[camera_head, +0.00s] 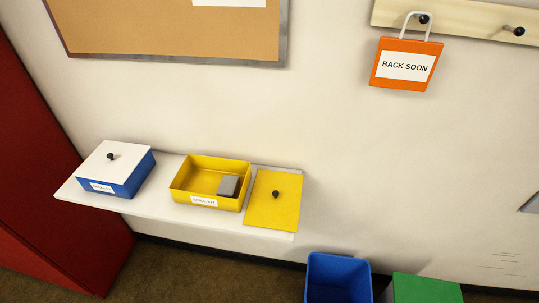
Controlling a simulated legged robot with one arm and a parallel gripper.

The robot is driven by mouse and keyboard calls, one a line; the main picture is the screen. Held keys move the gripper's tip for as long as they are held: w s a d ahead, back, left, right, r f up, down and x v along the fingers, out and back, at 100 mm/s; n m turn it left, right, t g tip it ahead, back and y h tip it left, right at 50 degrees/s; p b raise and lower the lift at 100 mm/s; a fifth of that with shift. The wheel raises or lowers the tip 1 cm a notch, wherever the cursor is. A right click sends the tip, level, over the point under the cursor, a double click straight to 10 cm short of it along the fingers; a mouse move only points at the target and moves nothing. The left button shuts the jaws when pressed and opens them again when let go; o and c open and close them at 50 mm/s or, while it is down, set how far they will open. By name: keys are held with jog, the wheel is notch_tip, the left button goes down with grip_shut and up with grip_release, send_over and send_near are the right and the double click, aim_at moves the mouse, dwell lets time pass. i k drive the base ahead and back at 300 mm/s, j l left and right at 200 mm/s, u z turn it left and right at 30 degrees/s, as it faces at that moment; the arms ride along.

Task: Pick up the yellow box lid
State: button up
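The yellow box lid (265,206) lies flat at the right end of a white wall shelf, with a dark round knob (276,194) on its top. The open yellow box (181,190) stands just left of it on the same shelf. The box has a white label on its front and a grey block (229,186) inside at the right. My gripper is not in view, so its state and its place relative to the lid are not shown.
A blue box with a white knobbed lid (117,170) stands at the left of the white shelf (150,207). A red cabinet (50,160) is at far left. A blue bin (338,279) and green object (425,289) stand below right. An orange sign (405,64) hangs from a peg rail.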

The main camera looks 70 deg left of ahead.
aim_at(274, 203)
jog(key=j+u, duration=0.2)
jog(key=u, duration=2.75)
